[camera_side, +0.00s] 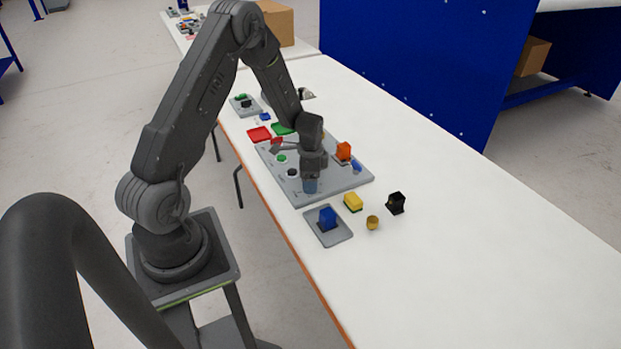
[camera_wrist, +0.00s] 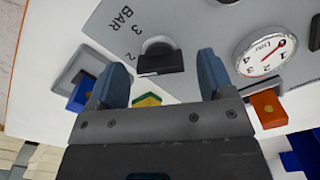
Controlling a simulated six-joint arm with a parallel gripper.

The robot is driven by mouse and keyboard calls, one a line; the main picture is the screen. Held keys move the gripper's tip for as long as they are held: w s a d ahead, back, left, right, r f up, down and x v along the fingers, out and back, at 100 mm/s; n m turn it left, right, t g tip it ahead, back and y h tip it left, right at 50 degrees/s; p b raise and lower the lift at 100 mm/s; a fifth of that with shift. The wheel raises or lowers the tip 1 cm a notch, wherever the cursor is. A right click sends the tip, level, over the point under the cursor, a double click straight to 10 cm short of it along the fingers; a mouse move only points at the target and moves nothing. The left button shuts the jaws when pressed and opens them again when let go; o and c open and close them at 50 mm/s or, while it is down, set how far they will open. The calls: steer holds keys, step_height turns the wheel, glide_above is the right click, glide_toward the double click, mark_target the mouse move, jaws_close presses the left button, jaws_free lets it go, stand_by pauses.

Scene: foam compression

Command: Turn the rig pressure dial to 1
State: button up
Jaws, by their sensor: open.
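The pressure dial is a black knob (camera_wrist: 160,58) on the grey rig panel (camera_wrist: 105,25), with the letters BAR and the numbers 3 and 2 printed beside it in the wrist view. My gripper (camera_wrist: 163,70) is open, with one blue finger to each side of the knob in the picture. I cannot tell whether the fingers touch it. In the side view my gripper (camera_side: 310,186) points down, low over the near end of the rig panel (camera_side: 350,184), and hides the knob there. A round gauge (camera_wrist: 265,50) with a red needle sits right of the knob in the wrist view.
An orange block (camera_side: 344,151) stands on the panel right of my gripper. A blue block (camera_side: 328,218) on a grey plate, a yellow block (camera_side: 353,202), a black block (camera_side: 396,203) and a small brass cylinder (camera_side: 373,223) lie nearer. The table's right side is clear.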

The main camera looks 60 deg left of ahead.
steer(key=shift+f, duration=0.1)
steer(key=shift+c, duration=0.3)
steer(key=c, duration=0.9)
steer(key=shift+o, duration=0.2)
steer(key=shift+n, duration=0.3)
steer(key=n, duration=0.5)
steer(key=shift+n, duration=0.3)
steer(key=n, duration=0.5)
steer(key=shift+n, duration=0.3)
steer(key=o, duration=0.9)
